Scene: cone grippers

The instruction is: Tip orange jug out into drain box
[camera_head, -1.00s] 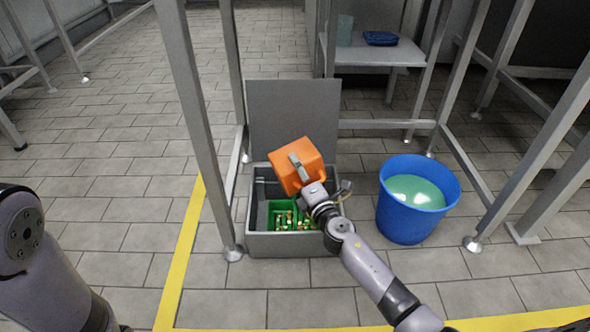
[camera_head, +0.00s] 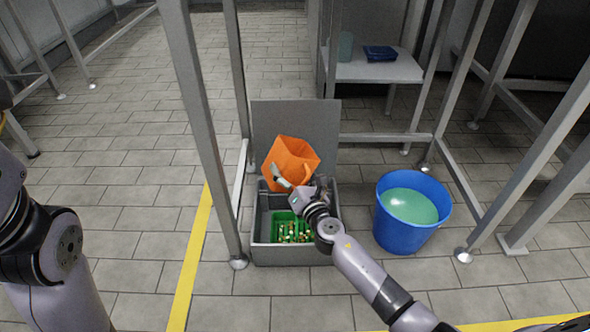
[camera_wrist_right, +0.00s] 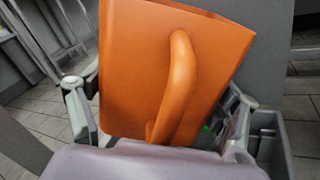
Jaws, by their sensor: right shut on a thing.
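The orange jug (camera_head: 288,160) is tilted above the back of the grey drain box (camera_head: 290,256). My right gripper (camera_head: 296,188) is shut on the jug, with its fingers on opposite sides of it. In the right wrist view the jug (camera_wrist_right: 135,70) fills the middle, its handle facing the camera. The drain box stands open on the floor, and a green basket (camera_head: 276,229) with small yellowish pieces lies in it. I cannot see any liquid leaving the jug. My left gripper is out of view; only left arm links show.
A blue bucket (camera_head: 397,237) with green contents stands right of the box. The box's grey lid (camera_head: 295,117) is upright behind it. Metal legs (camera_head: 208,140) stand close on the left. A low shelf (camera_head: 385,70) is behind. Tiled floor is clear at the front.

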